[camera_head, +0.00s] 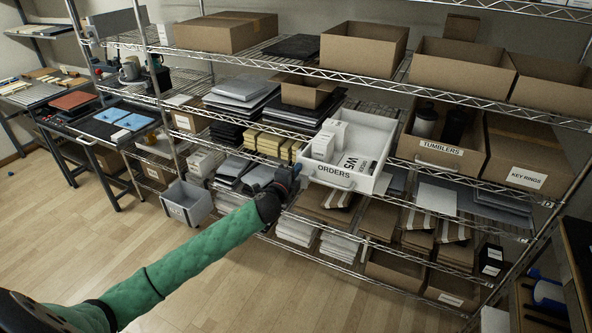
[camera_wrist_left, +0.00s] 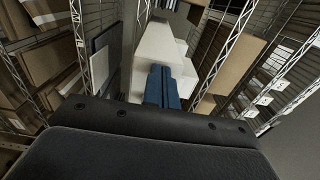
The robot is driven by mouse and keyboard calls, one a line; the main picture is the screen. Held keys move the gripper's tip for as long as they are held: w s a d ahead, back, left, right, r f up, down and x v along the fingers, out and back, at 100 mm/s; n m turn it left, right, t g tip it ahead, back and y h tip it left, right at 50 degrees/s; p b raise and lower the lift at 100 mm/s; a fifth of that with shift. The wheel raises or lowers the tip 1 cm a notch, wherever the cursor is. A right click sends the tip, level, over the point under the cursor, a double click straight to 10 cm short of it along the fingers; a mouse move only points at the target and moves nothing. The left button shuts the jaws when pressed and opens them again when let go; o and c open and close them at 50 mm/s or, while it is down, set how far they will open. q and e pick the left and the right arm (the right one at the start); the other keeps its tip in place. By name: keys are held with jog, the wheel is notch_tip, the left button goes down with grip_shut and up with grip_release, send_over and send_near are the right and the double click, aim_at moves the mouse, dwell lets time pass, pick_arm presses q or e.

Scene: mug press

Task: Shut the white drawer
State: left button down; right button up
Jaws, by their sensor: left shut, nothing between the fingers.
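The white drawer (camera_head: 378,180), labelled ORDERS on its front, sticks out from the wire rack's middle shelf in the head view. It holds small white boxes (camera_head: 331,137) and something marked W5. My left gripper (camera_head: 297,172) is shut and empty at the left end of the drawer's front, by the handle; I cannot tell whether it touches. In the left wrist view, the shut blue fingers (camera_wrist_left: 162,88) point toward a white surface, likely the drawer (camera_wrist_left: 158,50). My right gripper is not in view.
Cardboard bins labelled TUMBLERS (camera_head: 438,148) and KEY RINGS (camera_head: 527,178) stand right of the drawer. Yellow boxes (camera_head: 270,143) and grey stacks (camera_head: 240,92) are to its left. A grey bin (camera_head: 187,203) sits on the floor. The floor in front of the rack is clear.

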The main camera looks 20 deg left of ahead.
aim_at(309, 154)
pick_arm(q)
jog(key=w+b, duration=0.1)
jog(key=w, duration=0.4)
jog(key=w+b, duration=0.1)
jog(key=w, duration=0.4)
jog(key=shift+w+d, duration=0.2)
jog(key=shift+w, duration=0.05)
jog(key=w+b, duration=0.1)
jog(key=w, duration=0.3)
jog(key=w+b, duration=0.1)
jog(key=w, duration=0.4)
jog(key=w+b, duration=0.1)
jog(key=w, duration=0.3)
jog(key=shift+w+d, duration=0.25)
jog(key=shift+w, duration=0.1)
jog(key=shift+w+b, duration=0.35)
jog(key=shift+w, duration=0.1)
jog(key=shift+a+r, duration=0.1)
jog(key=shift+r, duration=0.25)
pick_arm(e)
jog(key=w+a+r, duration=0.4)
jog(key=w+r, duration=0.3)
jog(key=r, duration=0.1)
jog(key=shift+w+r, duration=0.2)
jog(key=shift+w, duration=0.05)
